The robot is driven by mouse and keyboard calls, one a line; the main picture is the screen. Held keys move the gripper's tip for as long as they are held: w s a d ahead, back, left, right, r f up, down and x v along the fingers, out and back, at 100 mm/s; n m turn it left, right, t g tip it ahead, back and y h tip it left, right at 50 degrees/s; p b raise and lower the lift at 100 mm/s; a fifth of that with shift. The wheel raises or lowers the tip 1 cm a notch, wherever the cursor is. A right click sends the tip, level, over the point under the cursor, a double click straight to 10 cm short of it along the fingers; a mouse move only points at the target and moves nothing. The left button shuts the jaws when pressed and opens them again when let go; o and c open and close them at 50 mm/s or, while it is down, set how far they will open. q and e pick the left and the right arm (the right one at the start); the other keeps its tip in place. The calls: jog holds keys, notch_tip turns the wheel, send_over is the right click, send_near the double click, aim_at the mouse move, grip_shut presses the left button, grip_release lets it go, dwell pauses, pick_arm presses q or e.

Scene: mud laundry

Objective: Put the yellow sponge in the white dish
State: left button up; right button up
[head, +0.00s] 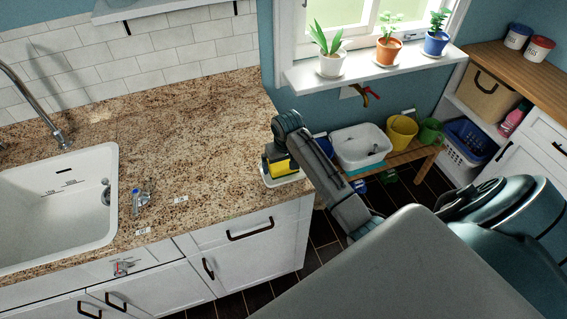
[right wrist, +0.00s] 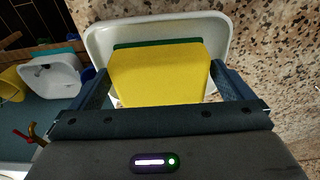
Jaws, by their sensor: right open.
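The yellow sponge (right wrist: 160,78), with a dark green layer along its far edge, sits over the white dish (right wrist: 103,40) in the right wrist view. In the head view the sponge (head: 284,167) appears within the rim of the dish (head: 284,181), at the right end of the counter. My right gripper (right wrist: 161,72) is open, with one finger on each side of the sponge. In the head view my right gripper (head: 274,158) partly covers the sponge. Whether the sponge's underside touches the dish is hidden. My left gripper is not in view.
The granite counter (head: 190,140) is mostly clear, with a white sink (head: 60,215) on the left and small fittings beside it. Right of the counter's edge, a low wooden bench holds a white basin (head: 360,146) and a yellow bucket (head: 402,131). Potted plants stand on the windowsill (head: 375,65).

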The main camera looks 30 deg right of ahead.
aim_at(285, 165)
jog(key=r+b, duration=0.1)
jog(key=r, duration=0.1)
jog(key=r+b, duration=0.1)
jog(key=r, duration=0.2)
jog(key=s+r+b, duration=0.1)
jog(key=r, duration=0.2)
jog(key=shift+a, duration=0.1)
jog(key=r+p, duration=0.1)
jog(key=r, duration=0.1)
jog(key=r+p, duration=0.1)
jog(key=r, duration=0.1)
jog(key=shift+s+a, duration=0.1)
jog(key=shift+s, duration=0.3)
jog(key=shift+f, duration=0.1)
